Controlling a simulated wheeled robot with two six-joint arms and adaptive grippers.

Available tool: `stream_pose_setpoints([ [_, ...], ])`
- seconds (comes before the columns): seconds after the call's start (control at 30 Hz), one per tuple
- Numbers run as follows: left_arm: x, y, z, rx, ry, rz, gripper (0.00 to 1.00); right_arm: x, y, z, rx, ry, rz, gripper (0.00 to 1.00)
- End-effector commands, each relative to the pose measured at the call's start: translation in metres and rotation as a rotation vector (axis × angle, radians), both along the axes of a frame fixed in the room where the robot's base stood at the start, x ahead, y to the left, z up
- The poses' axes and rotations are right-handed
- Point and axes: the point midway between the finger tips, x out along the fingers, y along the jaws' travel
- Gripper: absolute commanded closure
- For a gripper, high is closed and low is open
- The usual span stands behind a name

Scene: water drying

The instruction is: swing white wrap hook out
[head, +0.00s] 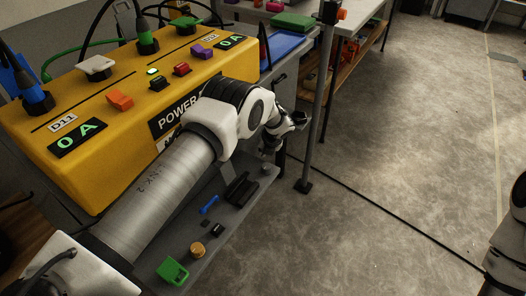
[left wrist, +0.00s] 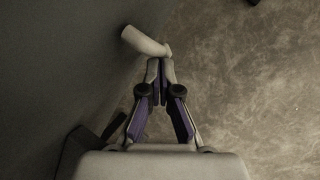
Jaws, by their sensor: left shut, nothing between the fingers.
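The white wrap hook (left wrist: 145,41) shows in the left wrist view as a short, pale, bent piece against a dark grey panel. Its right end is bent down toward my fingertips. My left gripper (left wrist: 160,68) is shut and empty, with its fingertips just below that end of the hook. I cannot tell whether they touch. In the head view my left arm reaches past the yellow power box (head: 95,150), and its gripper end is small and dark beyond the elbow. I cannot make out the hook there. My right gripper is outside the views.
A grey shelf (head: 232,222) below the box holds a green part (head: 172,271), an orange-brown round part (head: 197,248) and small dark pieces. A grey post (head: 318,110) stands just right of my left arm. A dark cable crosses the open concrete floor (head: 400,150).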

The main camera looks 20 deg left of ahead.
Motion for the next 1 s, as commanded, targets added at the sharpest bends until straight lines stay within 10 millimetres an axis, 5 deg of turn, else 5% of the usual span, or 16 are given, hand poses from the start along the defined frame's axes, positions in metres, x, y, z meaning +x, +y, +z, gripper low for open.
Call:
stream_pose_setpoints([
  [0.63,-0.001,-0.002,0.021,0.001,-0.001,-0.001,1.0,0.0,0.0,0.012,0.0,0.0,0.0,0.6],
  [1.0,-0.021,-0.033,0.098,0.001,-0.002,-0.002,1.0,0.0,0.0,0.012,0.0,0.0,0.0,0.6],
])
